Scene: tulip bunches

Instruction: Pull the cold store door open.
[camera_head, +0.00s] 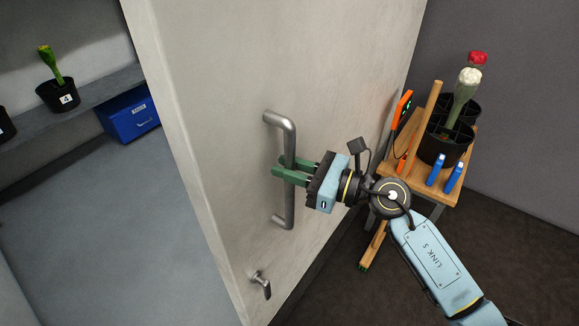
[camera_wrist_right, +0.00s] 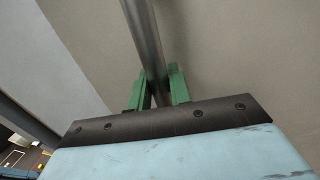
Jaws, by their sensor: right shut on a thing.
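The cold store door (camera_head: 225,90) is a pale grey slab that stands open in the head view, with the room behind it visible on the left. Its metal bar handle (camera_head: 289,205) runs upright on the door face. My right gripper (camera_head: 284,172) has its green fingers around the middle of the bar and is shut on it. In the right wrist view the handle (camera_wrist_right: 141,35) passes between the two green fingers (camera_wrist_right: 158,90). A small latch or key lever (camera_head: 262,285) sits lower on the door. My left gripper is not in view.
To the right, a wooden stand (camera_head: 425,185) holds a black bucket (camera_head: 443,148) with tulips, an orange device (camera_head: 402,110) and blue-handled tools. The inside floor is clear.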

